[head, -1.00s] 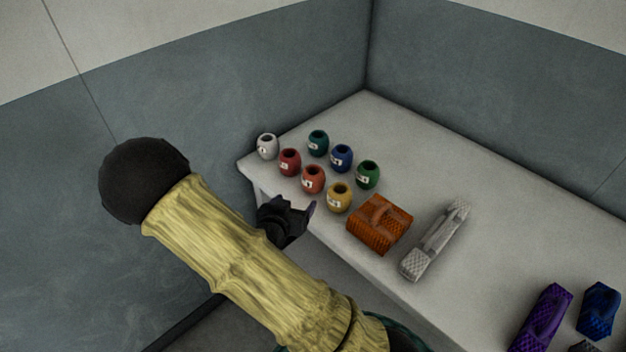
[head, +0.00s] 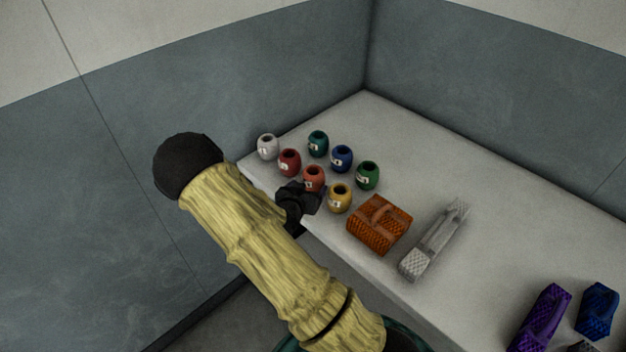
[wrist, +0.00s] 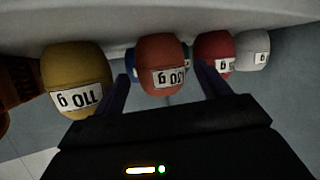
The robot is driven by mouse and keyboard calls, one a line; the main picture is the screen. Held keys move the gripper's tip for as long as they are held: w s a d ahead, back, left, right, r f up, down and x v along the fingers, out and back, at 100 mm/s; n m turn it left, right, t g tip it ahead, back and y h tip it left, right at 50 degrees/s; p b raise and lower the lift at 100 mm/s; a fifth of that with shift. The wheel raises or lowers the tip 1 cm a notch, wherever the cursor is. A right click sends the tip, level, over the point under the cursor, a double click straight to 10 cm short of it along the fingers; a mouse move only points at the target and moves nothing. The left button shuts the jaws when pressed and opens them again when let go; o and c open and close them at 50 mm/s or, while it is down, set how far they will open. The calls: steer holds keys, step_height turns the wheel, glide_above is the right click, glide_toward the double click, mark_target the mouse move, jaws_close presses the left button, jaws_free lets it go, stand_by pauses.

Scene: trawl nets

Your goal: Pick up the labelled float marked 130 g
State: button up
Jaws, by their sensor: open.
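An orange-red float (head: 314,176) stands in the front row at the table's near edge. In the wrist view the orange-red float (wrist: 162,62) appears inverted, between and beyond my finger tips. Its white label ends in "0 g"; the middle digit is not clear. My gripper (head: 311,192) is open, low at the table edge, just in front of this float; the gripper (wrist: 163,82) also shows in the wrist view. I cannot tell whether the fingers touch it. A yellow float (head: 340,199), labelled 110 g in the wrist view (wrist: 78,78), stands beside it.
A red float (head: 289,161) and white float (head: 268,146) stand to the left. Teal (head: 318,142), blue (head: 341,157) and green (head: 368,174) floats stand behind. An orange block (head: 378,228) and grey tool (head: 434,240) lie right on the table (head: 480,190).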

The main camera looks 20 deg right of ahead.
steer(key=x, duration=0.5)
steer(key=shift+w+d+r+p, duration=0.1)
steer(key=shift+w+r+p, duration=0.05)
steer(key=shift+p, duration=0.25)
steer(key=shift+c, duration=0.4)
steer(key=c, duration=0.7)
